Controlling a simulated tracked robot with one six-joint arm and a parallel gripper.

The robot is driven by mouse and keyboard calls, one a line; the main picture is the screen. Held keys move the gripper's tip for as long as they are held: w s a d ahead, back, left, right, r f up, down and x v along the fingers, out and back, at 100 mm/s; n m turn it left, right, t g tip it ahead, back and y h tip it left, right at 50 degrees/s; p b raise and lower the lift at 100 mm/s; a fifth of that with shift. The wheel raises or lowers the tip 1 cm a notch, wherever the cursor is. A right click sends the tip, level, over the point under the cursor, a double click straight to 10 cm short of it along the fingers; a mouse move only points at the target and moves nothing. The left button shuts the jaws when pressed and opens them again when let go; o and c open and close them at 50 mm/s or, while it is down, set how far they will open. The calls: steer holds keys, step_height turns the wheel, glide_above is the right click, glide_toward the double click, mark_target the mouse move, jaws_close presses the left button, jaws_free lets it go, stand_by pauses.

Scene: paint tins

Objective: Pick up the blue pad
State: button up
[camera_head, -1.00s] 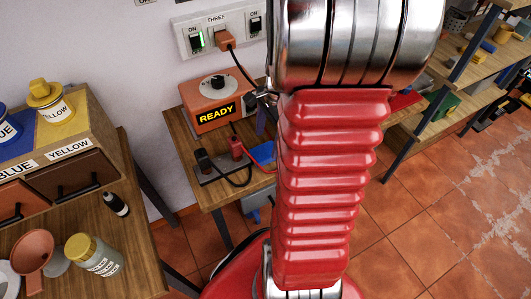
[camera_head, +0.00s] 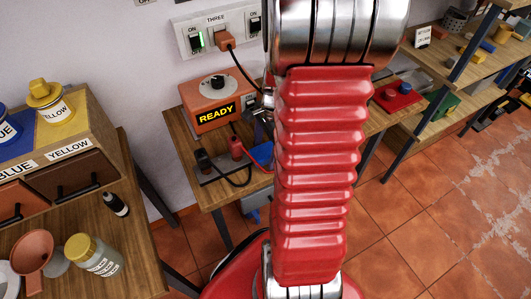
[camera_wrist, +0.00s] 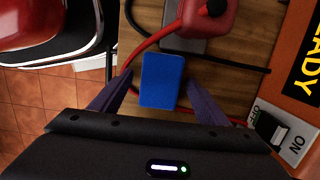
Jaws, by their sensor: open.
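The blue pad (camera_wrist: 162,80) is a flat blue rectangle on the wooden table in the wrist view, between and just beyond my gripper's fingertips. In the head view, part of the blue pad (camera_head: 262,154) shows on the small table, left of my red arm, which hides the rest. My gripper (camera_wrist: 160,92) is open, with one dark finger on each side of the pad and nothing held. I cannot tell how high the fingers are above the table.
A red cable (camera_wrist: 135,55) runs beside the pad. A red clamp (camera_wrist: 208,15) on a grey plate lies just beyond it. The orange READY box (camera_head: 212,104) stands behind, with a switch (camera_wrist: 272,127) near my right finger. Another workbench (camera_head: 75,220) stands at the left.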

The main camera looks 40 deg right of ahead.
mark_target(265, 150)
steer(key=shift+c, duration=0.2)
steer(key=c, duration=1.2)
step_height(265, 150, up, 10)
steer(key=shift+r, duration=0.1)
stand_by(0.6)
steer(key=o, duration=0.6)
steer(key=c, duration=0.4)
